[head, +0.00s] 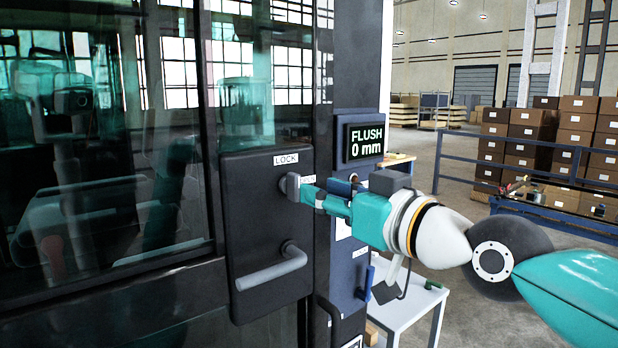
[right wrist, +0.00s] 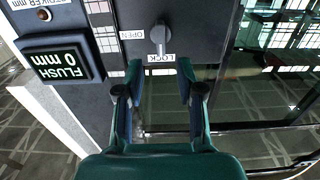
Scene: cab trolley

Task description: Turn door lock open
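The door lock is a small grey knob (head: 290,186) on a black lock plate (head: 262,235) on the glass door. A LOCK label (head: 286,159) sits above it, and an OPEN label (head: 308,178) sits to its right, partly hidden. In the right wrist view, which is upside down, the knob (right wrist: 158,40) appears to point at the LOCK label. My right gripper (head: 312,192) is in front of the knob. Its two fingers (right wrist: 160,78) are spread, with nothing between them in the right wrist view; contact cannot be told. My left gripper is not in view.
A grey door handle (head: 270,270) is below the knob. A display (head: 362,141) reading FLUSH 0 mm is on the post to the right, also visible in the right wrist view (right wrist: 62,65). A white table (head: 410,305) and stacked boxes (head: 575,130) stand beyond.

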